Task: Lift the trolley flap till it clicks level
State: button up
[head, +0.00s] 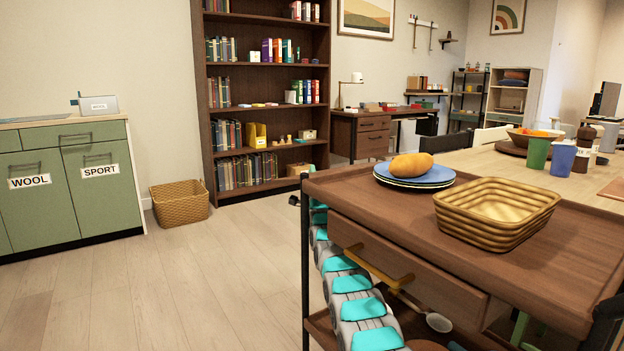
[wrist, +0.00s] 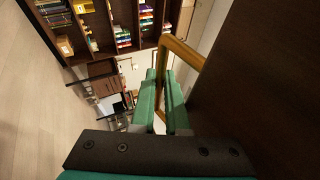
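The dark wooden trolley (head: 400,222) stands at the right of the head view. A drawer front with a brass handle (head: 380,268) faces me. In the wrist view a dark wooden panel (wrist: 262,85), seemingly the flap, fills the right side, with a brass bar handle (wrist: 183,55) on it. My gripper (wrist: 160,85) has green fingers on either side of this bar, with no clear gap, so it looks shut on it. In the head view my arm runs along the trolley's left side. The gripper and the flap are hidden there.
A woven basket (head: 498,210) and plates (head: 414,175) with a bread-like item (head: 411,165) stand on the trolley top. A dining table (head: 510,165) is behind it. A bookcase (head: 266,90), a floor basket (head: 180,201) and a green cabinet (head: 70,200) line the wall. The floor at left is clear.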

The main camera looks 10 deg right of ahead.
jog(key=shift+s+a+f+b, duration=0.15)
jog(key=shift+s+b, duration=0.9)
jog(key=shift+b, duration=0.65)
jog(key=shift+s+a+b, duration=0.1)
jog(key=shift+s+b, duration=0.95)
jog(key=shift+b, duration=0.65)
jog(key=s+f, duration=0.2)
jog(key=shift+s+f, duration=0.15)
jog(key=shift+s, duration=0.2)
